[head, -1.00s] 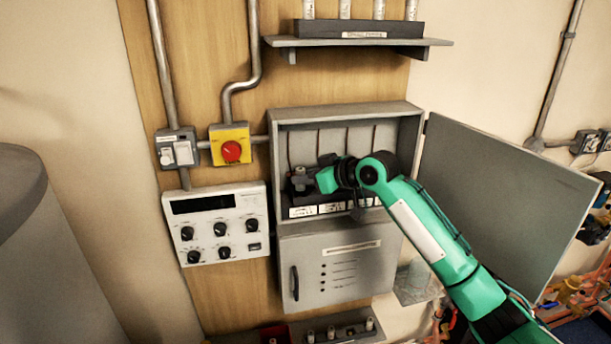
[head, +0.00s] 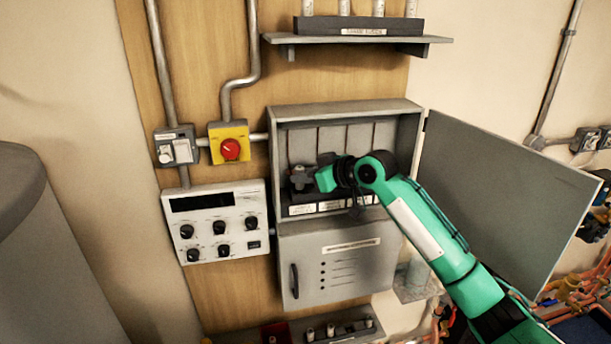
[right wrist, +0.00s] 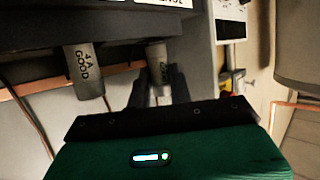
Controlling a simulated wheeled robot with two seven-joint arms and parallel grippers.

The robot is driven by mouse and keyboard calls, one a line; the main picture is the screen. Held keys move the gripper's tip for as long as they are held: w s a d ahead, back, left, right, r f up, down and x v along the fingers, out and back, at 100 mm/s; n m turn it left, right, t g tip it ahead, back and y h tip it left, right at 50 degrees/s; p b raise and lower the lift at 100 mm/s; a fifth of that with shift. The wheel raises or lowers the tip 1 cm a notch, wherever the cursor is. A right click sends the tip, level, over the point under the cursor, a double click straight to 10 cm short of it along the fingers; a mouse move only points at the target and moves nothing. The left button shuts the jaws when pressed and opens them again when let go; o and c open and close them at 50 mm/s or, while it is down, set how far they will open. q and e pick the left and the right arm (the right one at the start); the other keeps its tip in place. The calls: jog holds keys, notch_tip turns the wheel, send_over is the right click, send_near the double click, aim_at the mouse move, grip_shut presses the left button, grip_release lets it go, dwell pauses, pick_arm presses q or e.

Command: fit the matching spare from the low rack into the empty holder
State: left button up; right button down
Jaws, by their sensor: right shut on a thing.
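My right gripper (head: 304,179) is inside the open wall cabinet (head: 345,107), at the left end of the dark holder block. In the right wrist view the gripper (right wrist: 160,90) is shut on a pale cylindrical fuse (right wrist: 157,54), whose end meets the holder block (right wrist: 60,32). Whether it is fully seated cannot be told. Its lettering is partly hidden by the fingers. Beside it stands a grey fuse marked "4A GOOD" (right wrist: 86,72). The low rack (head: 340,329) holds several small fuses at the bottom of the head view. My left gripper is out of view.
The cabinet door (head: 500,190) hangs open to the right, beside my right arm. An upper shelf (head: 360,41) bears a row of pale cylinders. A red knob on a yellow box (head: 230,149) and a dial panel (head: 215,222) are left of the cabinet.

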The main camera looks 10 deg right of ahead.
jog(key=shift+f+b, duration=0.5)
jog(key=shift+f, duration=0.55)
jog(key=c, duration=1.2)
grip_release()
jog(key=shift+s+d+r, duration=0.25)
jog(key=shift+s+d, duration=0.05)
jog(key=p+v, duration=0.1)
jog(key=v, duration=1)
jog(key=shift+s, duration=0.1)
